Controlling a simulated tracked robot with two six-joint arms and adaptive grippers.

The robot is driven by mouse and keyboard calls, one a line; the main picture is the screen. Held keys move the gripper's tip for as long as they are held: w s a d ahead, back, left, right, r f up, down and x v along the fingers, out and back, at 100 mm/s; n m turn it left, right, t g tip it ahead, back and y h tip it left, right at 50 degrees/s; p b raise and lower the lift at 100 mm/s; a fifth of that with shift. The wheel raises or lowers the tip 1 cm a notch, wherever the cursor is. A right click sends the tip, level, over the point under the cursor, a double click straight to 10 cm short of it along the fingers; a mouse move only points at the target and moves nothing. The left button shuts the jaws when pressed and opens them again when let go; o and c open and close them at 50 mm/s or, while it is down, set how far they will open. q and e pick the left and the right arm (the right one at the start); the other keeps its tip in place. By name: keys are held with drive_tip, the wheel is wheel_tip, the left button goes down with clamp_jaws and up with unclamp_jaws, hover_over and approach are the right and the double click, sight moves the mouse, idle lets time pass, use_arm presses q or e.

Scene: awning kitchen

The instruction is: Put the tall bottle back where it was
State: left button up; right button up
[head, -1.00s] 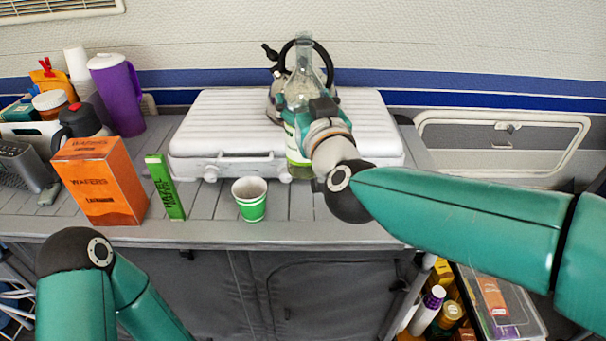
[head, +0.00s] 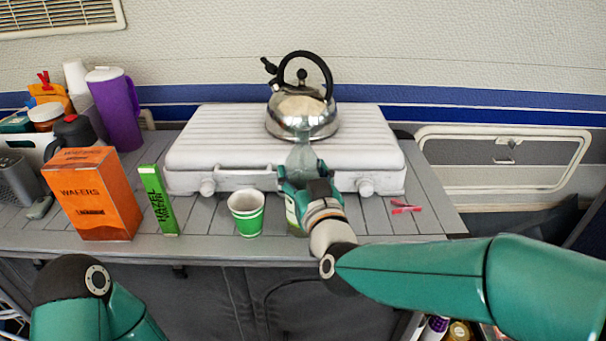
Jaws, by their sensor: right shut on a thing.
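The tall bottle is clear glass with a narrow neck (head: 303,158) and a green and white label low down. My right gripper (head: 298,183) is shut around its body. The bottle is upright in front of the white stove, right of the green paper cup (head: 247,213). The gripper and wrist hide much of the bottle's body, and I cannot tell whether its base touches the counter. Of my left arm only a rounded joint and links show at the lower left; its gripper is out of view.
A steel kettle (head: 301,114) stands on the closed white stove (head: 220,145). Left are an orange wafers box (head: 92,195), a green hazelnut box (head: 158,200) and a purple jug (head: 116,110). A pink clip (head: 405,207) lies right on otherwise free counter (head: 425,222).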

drive_tip(key=o, duration=1.3)
drive_tip(key=shift+o, duration=0.2)
drive_tip(key=shift+s, duration=0.1)
drive_tip(key=v, duration=1.2)
drive_tip(key=shift+b, duration=0.3)
